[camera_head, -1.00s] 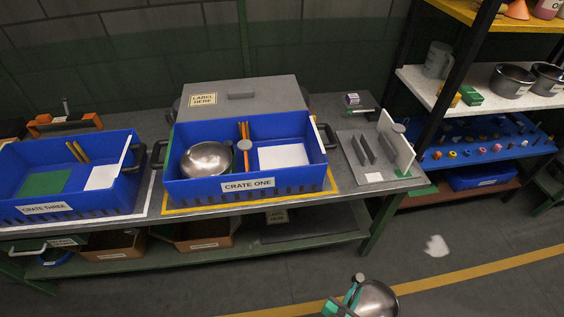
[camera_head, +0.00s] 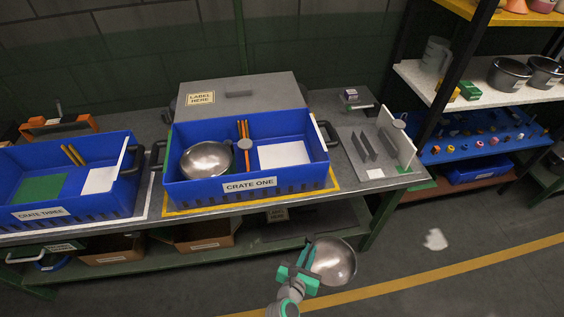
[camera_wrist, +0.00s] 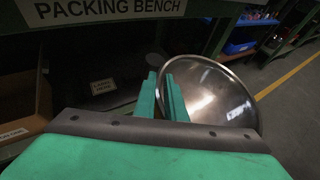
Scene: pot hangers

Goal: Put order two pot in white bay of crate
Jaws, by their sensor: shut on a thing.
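My gripper (camera_head: 304,269) is shut on the rim of a shiny steel pot (camera_head: 334,262) and holds it in the air in front of the bench. The pot is tilted, with its round face toward the head camera. In the wrist view the pot (camera_wrist: 212,92) sits just right of the green fingers (camera_wrist: 165,97). The blue crate labelled crate one (camera_head: 248,184) stands on the bench, above and left of the gripper. Its right bay has a bare white floor (camera_head: 284,155). Its left bay holds another steel pot (camera_head: 207,160). Crate three (camera_head: 45,214) at the left also has a white patch (camera_head: 99,180).
A grey lid board (camera_head: 239,94) lies behind crate one. A grey rack (camera_head: 372,152) stands to its right. Shelves with dark pots (camera_head: 509,74) stand at the right. Brown boxes sit under the bench.

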